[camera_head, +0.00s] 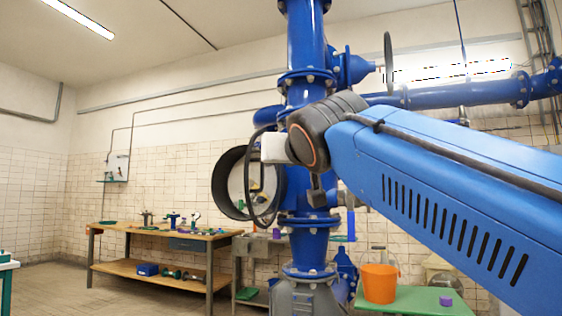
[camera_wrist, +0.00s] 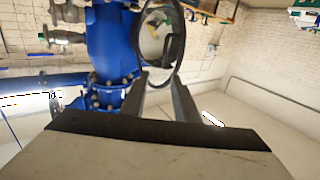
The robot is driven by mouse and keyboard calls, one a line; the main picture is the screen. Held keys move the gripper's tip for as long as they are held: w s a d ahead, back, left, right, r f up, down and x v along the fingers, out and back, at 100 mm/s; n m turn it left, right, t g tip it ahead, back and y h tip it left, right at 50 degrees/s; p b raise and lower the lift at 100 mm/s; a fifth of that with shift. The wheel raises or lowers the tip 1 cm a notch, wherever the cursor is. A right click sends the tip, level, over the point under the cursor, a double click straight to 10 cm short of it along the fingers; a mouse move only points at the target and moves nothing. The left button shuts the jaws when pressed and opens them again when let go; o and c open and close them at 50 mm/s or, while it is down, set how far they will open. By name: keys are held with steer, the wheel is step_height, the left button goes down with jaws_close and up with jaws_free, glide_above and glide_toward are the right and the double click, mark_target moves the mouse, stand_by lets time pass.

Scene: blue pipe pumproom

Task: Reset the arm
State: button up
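My blue arm (camera_head: 440,180) reaches in from the right in the head view, up to its dark wrist joint and a pale block (camera_head: 273,147) in front of the blue pipe. My gripper's fingers do not show clearly there. In the wrist view my gripper (camera_wrist: 157,78) has its two grey fingers apart, with a clear gap between them. A black ring (camera_wrist: 182,48) shows between and beyond the fingertips. I cannot tell how near it is, and nothing is seen clamped.
A thick blue vertical pipe (camera_head: 305,45) with flanges and a large round black rim (camera_head: 222,188) stand close to the arm. A wooden workbench (camera_head: 150,232) with small items is at the left. An orange bucket (camera_head: 379,283) sits on a green table (camera_head: 425,299). Open floor shows at lower left.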

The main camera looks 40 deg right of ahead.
stand_by(0.3)
steer(key=w+a+f+n+g+y, duration=0.1)
steer(key=a+f+g+y, duration=0.15)
steer(key=f, duration=1.35)
steer(key=w+a+f+n+g+y, duration=0.1)
steer(key=a+f+n+g+y, duration=0.2)
steer(key=f, duration=1.4)
steer(key=s+a+f+g, duration=0.2)
steer(key=s+f, duration=0.1)
steer(key=f, duration=0.5)
steer(key=s+a+f+g+y, duration=0.1)
steer(key=s+f, duration=0.3)
steer(key=f, duration=0.5)
steer(key=s+a+f+n+g+y, duration=0.1)
steer(key=s+a+f+g, duration=0.2)
steer(key=f, duration=0.5)
steer(key=shift+s+a+f, duration=0.25)
steer(key=shift+s+f, duration=0.1)
steer(key=shift+s, duration=0.15)
steer(key=shift+d, duration=0.1)
